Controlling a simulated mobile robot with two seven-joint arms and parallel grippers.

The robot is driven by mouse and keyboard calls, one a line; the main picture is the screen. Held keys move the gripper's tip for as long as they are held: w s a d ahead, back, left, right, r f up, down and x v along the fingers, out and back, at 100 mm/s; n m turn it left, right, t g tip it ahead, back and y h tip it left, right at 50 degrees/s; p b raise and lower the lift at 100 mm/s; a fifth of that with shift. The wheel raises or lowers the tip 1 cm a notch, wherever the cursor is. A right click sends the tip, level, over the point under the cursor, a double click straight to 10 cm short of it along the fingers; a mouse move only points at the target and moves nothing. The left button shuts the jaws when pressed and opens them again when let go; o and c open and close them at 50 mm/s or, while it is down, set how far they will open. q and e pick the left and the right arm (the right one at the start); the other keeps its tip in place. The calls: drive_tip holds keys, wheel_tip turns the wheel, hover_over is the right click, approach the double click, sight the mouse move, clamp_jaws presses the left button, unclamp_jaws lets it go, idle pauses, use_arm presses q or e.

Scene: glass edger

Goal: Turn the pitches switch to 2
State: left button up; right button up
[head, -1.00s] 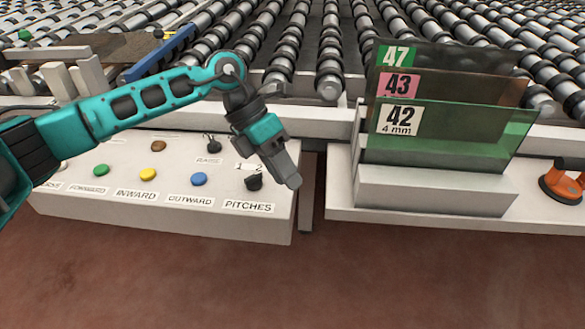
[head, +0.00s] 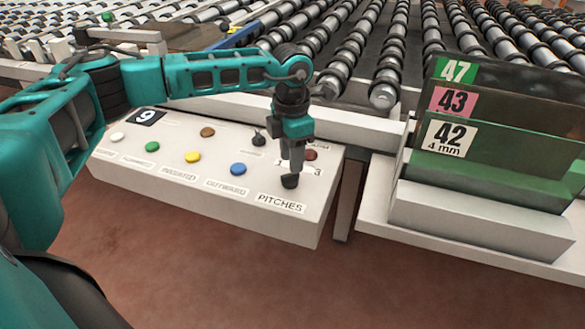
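The pitches switch (head: 290,181) is a small black knob at the right end of the white control panel (head: 290,223), just above the label PITCHES (head: 281,203). A number strip lies behind it. A 3 shows at the strip's right end, and my gripper covers its middle, so the 2 and the knob's pointer direction cannot be read. My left gripper (head: 292,170) points down right over the knob, its tips at or just above the knob's top. Its fingers look narrow from this side, and I cannot tell whether they are apart or touch the knob. My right gripper is not in view.
Close by on the panel are another black knob (head: 259,138), a dark red button (head: 311,154) and a blue button (head: 238,169). Glass sheets marked 42, 43 and 47 stand in a rack (head: 480,217) to the right. Rollers (head: 386,85) fill the back.

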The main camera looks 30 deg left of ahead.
sight(290, 179)
use_arm(q)
drive_tip(key=shift+f, duration=1.9)
drive_tip(key=shift+c, duration=0.4)
clamp_jaws()
